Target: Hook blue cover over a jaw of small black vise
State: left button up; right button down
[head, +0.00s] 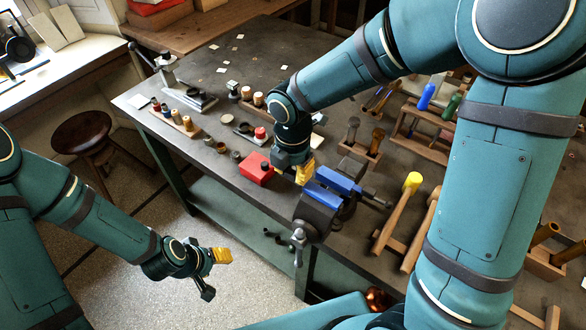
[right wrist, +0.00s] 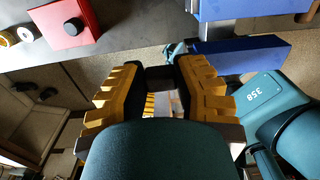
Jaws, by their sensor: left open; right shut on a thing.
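The small black vise (head: 318,212) stands at the bench's front edge, with blue pieces along both jaws. The nearer blue cover (head: 320,194) lies along the near jaw; in the right wrist view the blue cover (right wrist: 252,54) shows right of the fingers. The farther blue piece (head: 341,180) is on the other jaw. My right gripper (head: 307,174) is shut at the left end of the vise, beside the covers. Between its fingertips (right wrist: 162,76) only a dark patch shows, so the grip is mostly hidden. My left gripper (head: 222,256) is open and empty, over the floor.
A red box (head: 258,168) sits left of the vise, also in the right wrist view (right wrist: 66,22). A yellow-headed mallet (head: 412,184) and wooden racks (head: 362,150) stand to the right. The vise handle (head: 298,240) hangs past the bench edge. A stool (head: 84,135) stands at left.

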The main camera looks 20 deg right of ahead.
dwell(0.5)
jog(key=c, duration=0.7)
grip_release()
jog(key=shift+c, duration=0.2)
notch_tip(320, 180, up, 12)
